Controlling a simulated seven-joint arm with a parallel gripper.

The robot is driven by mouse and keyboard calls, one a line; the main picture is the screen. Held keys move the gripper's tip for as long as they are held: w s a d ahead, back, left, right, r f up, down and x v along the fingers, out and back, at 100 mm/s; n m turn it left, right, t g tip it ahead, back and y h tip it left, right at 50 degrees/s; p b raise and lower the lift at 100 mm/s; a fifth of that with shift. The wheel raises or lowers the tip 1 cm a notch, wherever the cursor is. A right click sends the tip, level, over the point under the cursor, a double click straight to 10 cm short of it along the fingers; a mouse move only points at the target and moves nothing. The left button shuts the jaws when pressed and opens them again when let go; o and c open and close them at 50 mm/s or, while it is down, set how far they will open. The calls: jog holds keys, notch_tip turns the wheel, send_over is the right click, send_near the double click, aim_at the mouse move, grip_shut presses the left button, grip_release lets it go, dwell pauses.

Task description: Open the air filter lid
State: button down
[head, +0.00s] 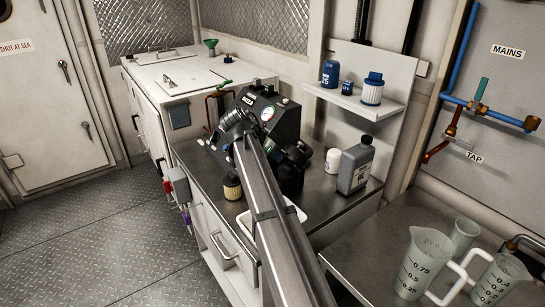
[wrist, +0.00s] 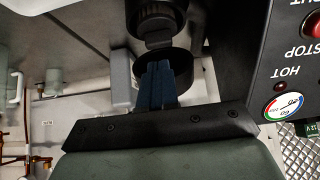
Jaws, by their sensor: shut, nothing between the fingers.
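My gripper (wrist: 157,68) is shut and empty. In the wrist view its blue fingers are together, with their tips in front of a round black cup-like part (wrist: 182,66). I cannot tell whether they touch it. A ribbed black cylindrical part (wrist: 155,20) is just beyond it. One of these may belong to the air filter, but I cannot tell which is the lid. In the head view the black machine (head: 268,115) stands on the bench, and my arm covers part of its front. The fingertips are hidden there.
A pleated cream filter (head: 232,189) stands on the steel bench (head: 340,205) left of my arm. A grey bottle (head: 355,168) and white tub (head: 333,160) stand to the right. A shelf (head: 352,100) holds blue containers. Clear measuring jugs (head: 424,262) are at lower right.

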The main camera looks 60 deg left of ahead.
aim_at(289, 148)
jog(key=shift+w+r, duration=0.1)
jog(key=shift+w, duration=2.85)
jog(key=shift+s, duration=0.1)
jog(key=s+r, duration=0.3)
jog(key=s, duration=0.4)
jog(key=shift+w, duration=0.1)
